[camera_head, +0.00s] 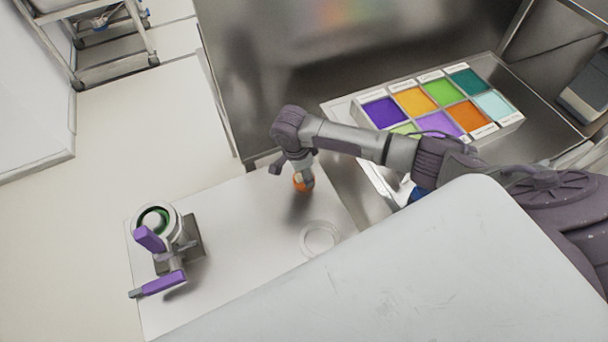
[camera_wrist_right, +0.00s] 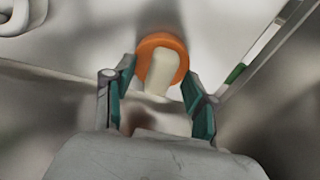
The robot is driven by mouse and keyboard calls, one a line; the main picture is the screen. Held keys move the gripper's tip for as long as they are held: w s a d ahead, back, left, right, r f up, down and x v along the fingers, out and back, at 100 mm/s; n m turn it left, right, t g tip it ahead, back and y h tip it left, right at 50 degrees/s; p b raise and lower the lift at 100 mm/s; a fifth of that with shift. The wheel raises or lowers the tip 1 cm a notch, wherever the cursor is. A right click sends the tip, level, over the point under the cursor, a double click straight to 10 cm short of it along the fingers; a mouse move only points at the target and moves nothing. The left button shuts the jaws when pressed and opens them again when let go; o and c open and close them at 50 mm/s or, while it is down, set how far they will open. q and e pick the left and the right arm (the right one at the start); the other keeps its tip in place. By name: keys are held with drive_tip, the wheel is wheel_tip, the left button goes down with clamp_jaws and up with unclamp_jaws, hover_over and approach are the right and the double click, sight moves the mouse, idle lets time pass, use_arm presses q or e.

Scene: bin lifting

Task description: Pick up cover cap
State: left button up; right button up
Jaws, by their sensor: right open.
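My right arm comes in from the right, and my right gripper (camera_head: 303,176) points down over the pale table. An orange round piece (camera_head: 299,182) with a cream stem shows at its fingertips. In the right wrist view the gripper (camera_wrist_right: 158,77) is open, its fingers on either side of the cream stem (camera_wrist_right: 161,74). The orange disc (camera_wrist_right: 164,46) lies just beyond the fingertips. Contact between fingers and stem cannot be told. Which piece is the cover cap is unclear. My left gripper is not in view.
A device with purple handles (camera_head: 165,248) and a green-ringed opening stands at the table's (camera_head: 235,225) left end. A tray of coloured compartments (camera_head: 505,125) sits on the steel counter behind my arm. The table between device and gripper is clear. A wheeled cart (camera_head: 118,60) stands far left.

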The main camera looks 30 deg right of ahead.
drive_tip(key=shift+c, duration=1)
clamp_jaws()
